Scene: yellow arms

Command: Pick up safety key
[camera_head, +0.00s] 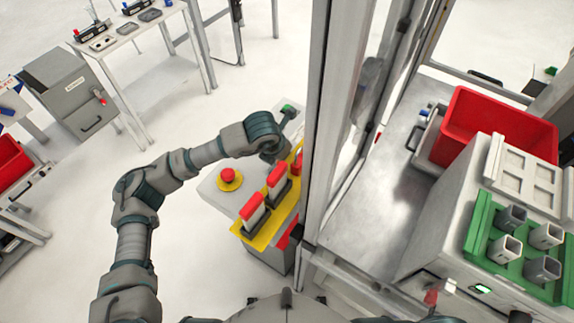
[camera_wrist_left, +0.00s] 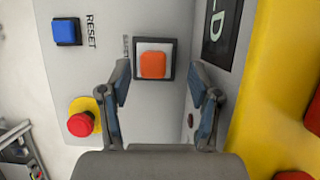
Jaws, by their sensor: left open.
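Several red-topped blocks with pale faces (camera_head: 252,210) stand in a row on a yellow plate (camera_head: 262,235) in the head view; I cannot tell for certain which is the safety key. My left gripper (camera_head: 277,151) is over the far part of the grey control box, beyond this row. In the left wrist view it is open and empty (camera_wrist_left: 162,85), its fingers on either side of a square orange button (camera_wrist_left: 153,65). The yellow plate (camera_wrist_left: 265,90) is to the right there, with red parts (camera_wrist_left: 312,112) at the edge. My right gripper is not in view.
A red mushroom button (camera_head: 228,175) and a blue RESET button (camera_wrist_left: 66,31) sit on the control box. A tall metal frame post (camera_head: 322,130) rises close right of the plate. A red bin (camera_head: 490,125) and a green rack (camera_head: 480,235) are further right.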

